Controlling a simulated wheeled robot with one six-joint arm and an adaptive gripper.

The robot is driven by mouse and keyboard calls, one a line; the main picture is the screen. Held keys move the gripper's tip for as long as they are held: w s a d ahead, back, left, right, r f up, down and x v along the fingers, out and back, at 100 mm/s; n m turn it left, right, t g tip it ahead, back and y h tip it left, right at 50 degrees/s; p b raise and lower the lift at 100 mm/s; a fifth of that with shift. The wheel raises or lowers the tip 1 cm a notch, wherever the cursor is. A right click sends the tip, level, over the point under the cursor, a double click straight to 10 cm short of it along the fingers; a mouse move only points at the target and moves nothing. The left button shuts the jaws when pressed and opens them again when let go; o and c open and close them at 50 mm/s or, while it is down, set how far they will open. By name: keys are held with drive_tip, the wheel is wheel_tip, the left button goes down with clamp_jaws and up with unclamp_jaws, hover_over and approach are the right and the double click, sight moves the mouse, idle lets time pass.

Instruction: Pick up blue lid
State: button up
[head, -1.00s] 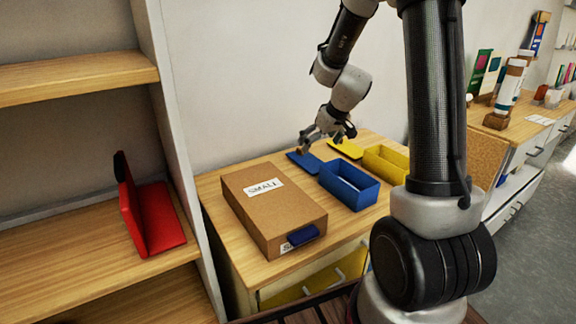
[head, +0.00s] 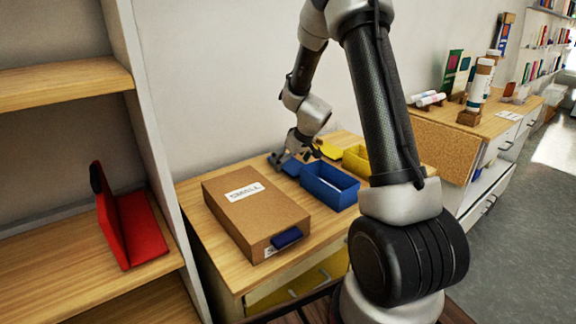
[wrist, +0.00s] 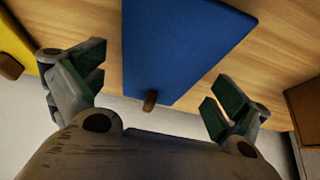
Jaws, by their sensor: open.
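I cannot tell whether the fingers touch the lid.
A cardboard box (head: 255,212) marked SMALL, with a dark blue handle, stands at the table's front left. A yellow lid (head: 327,150) and a yellow box (head: 357,163) are behind and right of the blue box. A wall is close behind the table.

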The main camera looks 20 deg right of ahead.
drive_tip(key=shift+f, duration=0.25)
idle(0.3)
drive_tip(key=shift+s, duration=0.15)
drive_tip(key=c, duration=1.1)
drive_tip(key=shift+o, duration=0.2)
